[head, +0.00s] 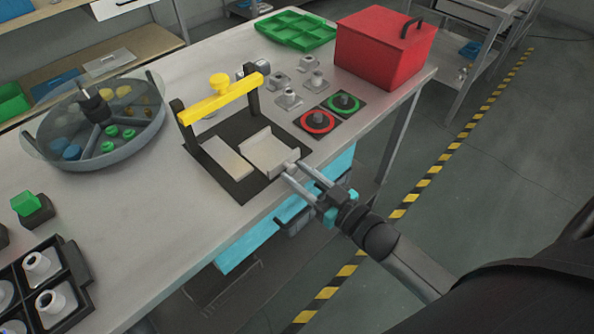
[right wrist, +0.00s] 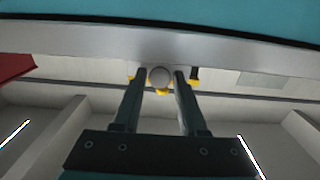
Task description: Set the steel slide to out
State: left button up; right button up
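The steel slide (head: 268,152) is a pale metal tray with raised sides, on a black base plate (head: 238,188) near the table's front edge. A yellow-handled bar (head: 220,97) on black posts stands behind it. The slide's round grey knob (right wrist: 160,77) faces me in the right wrist view. My right gripper (head: 291,172) points at the knob from the front of the table. Its two fingers (right wrist: 160,80) stand on either side of the knob with narrow gaps visible, so it looks open. My left gripper is not in view.
A red box (head: 384,50) and a green tray (head: 297,30) stand at the back right. Red and green round buttons (head: 317,121) lie right of the slide. A round divided bowl (head: 100,120) is at the left. A black rack (head: 45,285) sits front left.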

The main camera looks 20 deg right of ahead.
jog(key=shift+o, duration=1.5)
jog(key=shift+r, duration=0.1)
jog(key=v, duration=1.5)
jog(key=shift+p, duration=0.4)
